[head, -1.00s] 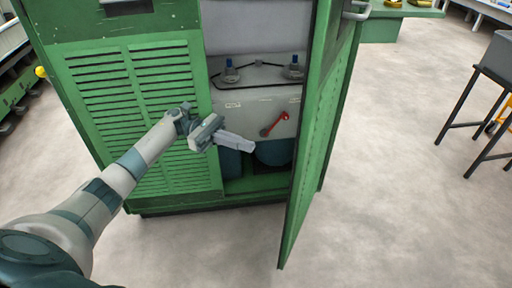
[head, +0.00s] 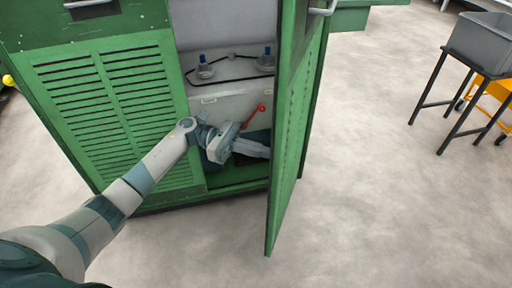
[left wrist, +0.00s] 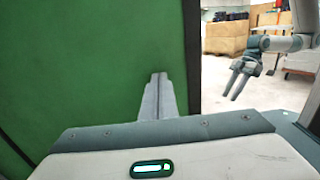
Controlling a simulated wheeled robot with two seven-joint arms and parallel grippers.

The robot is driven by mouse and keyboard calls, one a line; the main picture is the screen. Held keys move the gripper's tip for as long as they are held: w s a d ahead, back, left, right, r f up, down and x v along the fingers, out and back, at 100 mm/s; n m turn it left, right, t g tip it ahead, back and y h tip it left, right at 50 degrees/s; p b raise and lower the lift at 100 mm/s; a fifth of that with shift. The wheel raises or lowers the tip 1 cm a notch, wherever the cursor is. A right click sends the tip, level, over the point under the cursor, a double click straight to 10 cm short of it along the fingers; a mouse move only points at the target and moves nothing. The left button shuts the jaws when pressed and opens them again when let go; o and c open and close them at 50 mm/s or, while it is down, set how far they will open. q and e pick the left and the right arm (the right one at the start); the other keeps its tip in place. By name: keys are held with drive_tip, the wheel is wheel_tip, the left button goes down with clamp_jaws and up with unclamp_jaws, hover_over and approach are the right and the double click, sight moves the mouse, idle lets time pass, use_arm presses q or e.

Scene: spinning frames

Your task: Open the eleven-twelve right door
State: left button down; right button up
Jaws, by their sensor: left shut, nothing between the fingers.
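The green right door (head: 287,150) of the cabinet stands partly open in the head view, swung out toward me. Its metal handle (head: 324,10) is on the outer face at the top. My left gripper (head: 262,150) is shut and empty, reaching into the opening with its fingers pointing right at the door's inner side. In the left wrist view the shut fingers (left wrist: 157,98) point at the green door panel (left wrist: 110,70); I cannot tell whether they touch it.
The louvred left door (head: 110,110) is closed. Inside are a grey unit with blue-topped fittings (head: 205,68) and a red lever (head: 255,115). A grey bin (head: 485,40) on a black stand is at the right. The floor (head: 370,190) right of the door is clear.

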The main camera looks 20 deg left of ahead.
use_arm(q)
drive_tip(key=shift+d, duration=0.1)
idle(0.3)
